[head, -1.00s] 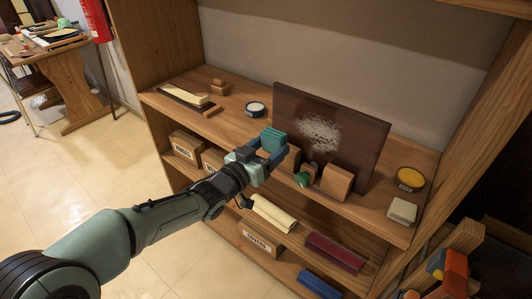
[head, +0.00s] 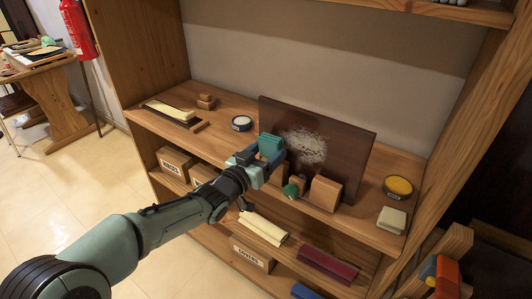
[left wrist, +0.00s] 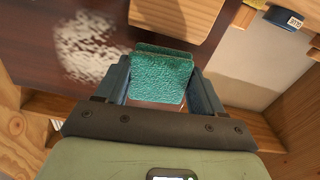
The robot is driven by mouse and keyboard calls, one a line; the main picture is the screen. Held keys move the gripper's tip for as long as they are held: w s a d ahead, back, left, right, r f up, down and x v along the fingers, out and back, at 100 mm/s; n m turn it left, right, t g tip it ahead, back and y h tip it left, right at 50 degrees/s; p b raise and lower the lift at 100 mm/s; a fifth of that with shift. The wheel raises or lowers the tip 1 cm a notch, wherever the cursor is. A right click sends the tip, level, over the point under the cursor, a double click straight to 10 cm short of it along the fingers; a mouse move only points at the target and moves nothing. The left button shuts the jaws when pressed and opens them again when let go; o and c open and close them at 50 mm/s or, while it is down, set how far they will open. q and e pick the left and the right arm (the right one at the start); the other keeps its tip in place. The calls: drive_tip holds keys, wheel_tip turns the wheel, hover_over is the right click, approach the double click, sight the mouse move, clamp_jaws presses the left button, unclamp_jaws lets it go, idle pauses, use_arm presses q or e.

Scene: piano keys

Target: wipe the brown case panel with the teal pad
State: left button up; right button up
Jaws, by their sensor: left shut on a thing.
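The brown case panel (head: 347,152) stands upright on the shelf, with a whitish dusty patch (head: 304,146) on its face. The patch also shows in the left wrist view (left wrist: 84,45). My left gripper (head: 262,156) is shut on the teal pad (head: 271,145), in front of the panel's left part and left of the patch. In the left wrist view the pad (left wrist: 161,78) sits between the two fingers. I cannot tell whether the pad touches the panel. My right gripper is not in view.
Wooden blocks (head: 325,192) and a green object (head: 292,188) stand in front of the panel. A yellow-topped tin (head: 398,187) and a pale block (head: 391,219) are at right. A white-topped tin (head: 242,123) is at left. Boxes and cloth rolls (head: 327,264) fill the lower shelves.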

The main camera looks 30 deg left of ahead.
use_arm(q)
drive_tip(key=shift+w+d, duration=0.1)
drive_tip(key=shift+w, duration=0.95)
